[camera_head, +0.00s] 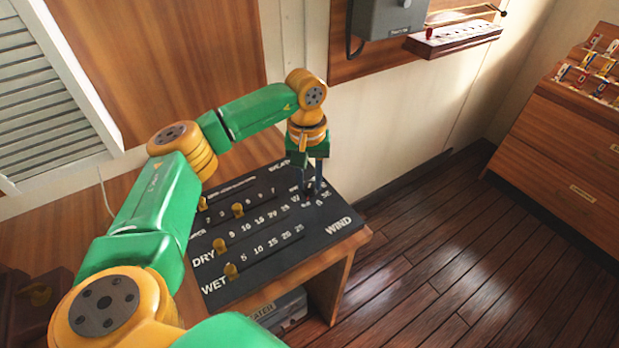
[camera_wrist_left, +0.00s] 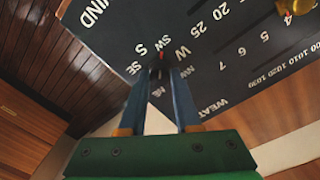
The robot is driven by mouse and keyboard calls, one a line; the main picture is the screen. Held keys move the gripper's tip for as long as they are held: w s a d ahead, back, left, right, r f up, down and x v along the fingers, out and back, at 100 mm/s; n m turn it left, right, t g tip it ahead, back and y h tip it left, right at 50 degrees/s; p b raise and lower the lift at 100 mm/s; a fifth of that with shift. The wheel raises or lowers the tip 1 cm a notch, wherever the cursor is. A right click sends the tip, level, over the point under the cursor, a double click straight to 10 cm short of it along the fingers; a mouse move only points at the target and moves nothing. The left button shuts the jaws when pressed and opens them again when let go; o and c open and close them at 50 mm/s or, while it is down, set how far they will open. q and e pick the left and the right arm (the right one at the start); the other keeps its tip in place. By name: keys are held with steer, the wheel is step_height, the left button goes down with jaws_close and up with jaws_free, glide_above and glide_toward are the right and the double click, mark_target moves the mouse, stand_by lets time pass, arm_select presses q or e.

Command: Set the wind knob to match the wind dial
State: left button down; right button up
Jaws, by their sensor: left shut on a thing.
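The black board (camera_head: 230,286) lettered WIND lies on a wooden stand. My left gripper (camera_head: 309,192) points down at the board's right part, near the word WIND. In the left wrist view its two fingers (camera_wrist_left: 163,84) are on either side of the small dark wind knob (camera_wrist_left: 157,66) and shut on it. A red mark (camera_wrist_left: 162,56) shows at the knob, pointing up in that picture, between the S and W letters. Compass letters ring the knob; the fingers hide some. I cannot make out a wind dial in either view. My right gripper is not in view.
Yellow slider knobs (camera_head: 231,271) sit on the board's DRY and WET scales. A grey box (camera_head: 281,311) stands under the stand. A grey wall unit (camera_head: 384,18) and a wooden cabinet (camera_head: 570,135) are farther off. The plank floor (camera_head: 450,240) at right is clear.

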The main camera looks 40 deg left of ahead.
mark_target(308, 184)
arm_select(q)
steer(key=c, duration=0.6)
jaws_free()
steer(key=shift+s+f, duration=0.1)
step_height(308, 184, up, 7)
steer(key=shift+r+b, duration=0.1)
steer(key=shift+b, duration=0.35)
